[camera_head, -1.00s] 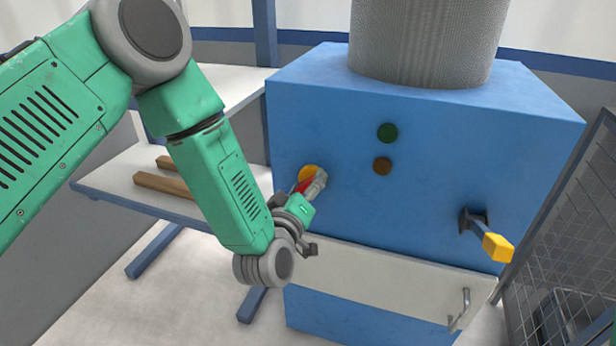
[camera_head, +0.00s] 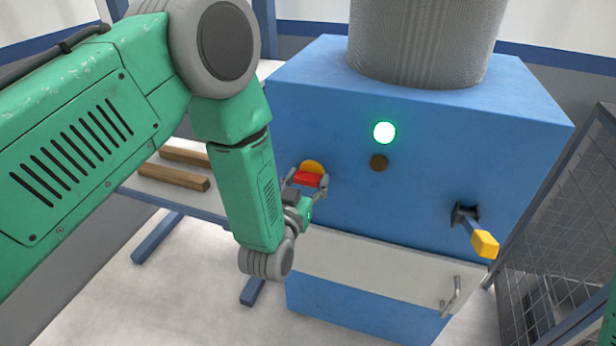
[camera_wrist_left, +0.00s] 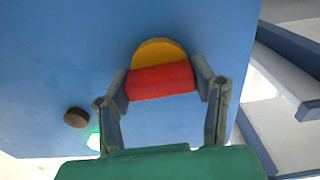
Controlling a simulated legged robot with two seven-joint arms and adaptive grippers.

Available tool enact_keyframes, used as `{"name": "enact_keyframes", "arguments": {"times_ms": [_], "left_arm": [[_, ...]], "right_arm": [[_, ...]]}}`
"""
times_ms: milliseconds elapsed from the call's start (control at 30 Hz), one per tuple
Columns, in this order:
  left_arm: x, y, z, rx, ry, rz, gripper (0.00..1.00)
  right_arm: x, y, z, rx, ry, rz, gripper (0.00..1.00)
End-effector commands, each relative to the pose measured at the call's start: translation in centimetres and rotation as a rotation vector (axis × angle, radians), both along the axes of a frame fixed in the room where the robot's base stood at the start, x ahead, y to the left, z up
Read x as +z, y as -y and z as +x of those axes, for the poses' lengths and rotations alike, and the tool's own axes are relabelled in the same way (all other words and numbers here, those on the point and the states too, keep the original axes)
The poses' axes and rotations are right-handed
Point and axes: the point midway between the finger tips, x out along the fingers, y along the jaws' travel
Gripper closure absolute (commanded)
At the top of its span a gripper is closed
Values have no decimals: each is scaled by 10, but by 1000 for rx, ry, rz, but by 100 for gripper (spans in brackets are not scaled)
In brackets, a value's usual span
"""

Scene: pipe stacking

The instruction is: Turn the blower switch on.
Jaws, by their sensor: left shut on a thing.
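The blower switch is a red handle (camera_head: 307,180) on a yellow round plate (camera_head: 313,166) on the front of the blue machine (camera_head: 340,222). My left gripper (camera_head: 306,182) is at the switch, with one finger on each side of the red handle. In the left wrist view the gripper (camera_wrist_left: 162,82) is shut on the red handle (camera_wrist_left: 160,80), which lies nearly level across the yellow plate (camera_wrist_left: 158,50). A green lamp (camera_head: 384,132) on the machine is brightly lit. The dark brown lamp (camera_head: 379,162) below it is unlit. My right gripper is out of view.
A lever with a yellow grip (camera_head: 484,243) sticks out at the machine's right. A metal handle (camera_head: 452,296) is on the pale panel below. Wooden bars (camera_head: 172,178) lie on the table at left. A mesh fence (camera_head: 545,230) stands at right.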

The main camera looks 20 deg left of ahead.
Motion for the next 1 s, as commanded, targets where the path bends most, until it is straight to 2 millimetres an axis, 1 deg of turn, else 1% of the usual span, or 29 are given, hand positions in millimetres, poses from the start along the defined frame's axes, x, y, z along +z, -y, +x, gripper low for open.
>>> {"name": "enact_keyframes", "arguments": {"times_ms": [33,600,633,667,1000], "left_arm": [[-6,1,-3,-4,-18,13,78],[-7,2,-3,-5,-17,40,78],[-6,2,-3,-5,-17,39,38],[-6,2,-3,-4,-16,39,28],[-2,1,-3,-2,-5,37,28]], "right_arm": [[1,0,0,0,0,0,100],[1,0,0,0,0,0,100],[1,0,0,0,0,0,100],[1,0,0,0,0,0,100],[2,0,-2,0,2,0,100]]}}
